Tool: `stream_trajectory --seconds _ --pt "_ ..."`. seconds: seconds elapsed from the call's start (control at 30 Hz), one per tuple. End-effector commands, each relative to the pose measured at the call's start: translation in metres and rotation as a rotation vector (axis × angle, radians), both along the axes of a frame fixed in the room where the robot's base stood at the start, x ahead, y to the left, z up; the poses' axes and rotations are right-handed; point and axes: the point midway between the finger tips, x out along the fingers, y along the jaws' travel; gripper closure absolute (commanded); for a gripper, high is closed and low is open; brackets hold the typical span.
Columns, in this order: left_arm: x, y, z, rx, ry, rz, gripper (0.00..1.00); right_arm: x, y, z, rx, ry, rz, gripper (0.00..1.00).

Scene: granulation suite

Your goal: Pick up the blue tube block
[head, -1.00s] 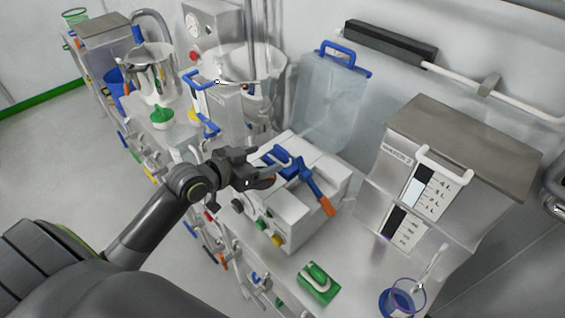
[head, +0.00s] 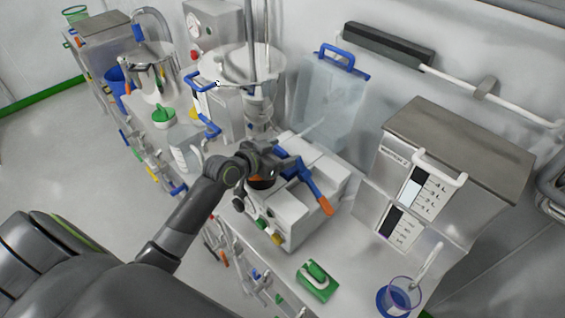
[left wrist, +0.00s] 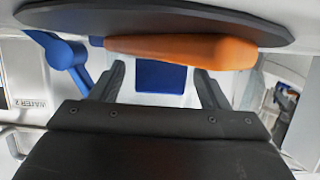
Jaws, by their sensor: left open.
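My left gripper (head: 270,166) is open over the left end of the white bench machine. It also shows in the left wrist view (left wrist: 160,90), with its two dark fingers apart. A flat blue block face (left wrist: 162,77) lies between and beyond the fingers, against white, with no visible contact. I take this to be the blue tube block; its top edge is covered by an orange handle (left wrist: 180,48). In the head view the gripper hides this spot, so I cannot pick the block out there. My right gripper is not in view.
The white machine (head: 318,200) carries a blue lever with an orange end (head: 326,206) close beside my gripper. A clear bottle (head: 185,155) stands left. Bench front is partly free.

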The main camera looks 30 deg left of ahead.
Motion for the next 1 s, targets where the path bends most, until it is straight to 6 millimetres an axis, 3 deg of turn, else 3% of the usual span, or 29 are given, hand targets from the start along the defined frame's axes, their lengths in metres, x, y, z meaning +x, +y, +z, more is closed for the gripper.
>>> stream_trajectory --seconds 0.1,0.5,0.8,1.0 --pt "0.000 0.000 0.000 0.000 0.000 0.000 0.32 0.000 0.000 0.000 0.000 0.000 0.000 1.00" --pt "0.000 0.000 0.000 0.000 0.000 0.000 0.84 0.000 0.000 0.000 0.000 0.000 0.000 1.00" --pt "0.000 0.000 0.003 0.001 -0.003 -0.001 0.84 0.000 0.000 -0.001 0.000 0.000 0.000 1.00" --pt "0.000 0.000 0.017 0.002 -0.006 -0.001 0.84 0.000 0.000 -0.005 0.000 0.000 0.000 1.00"
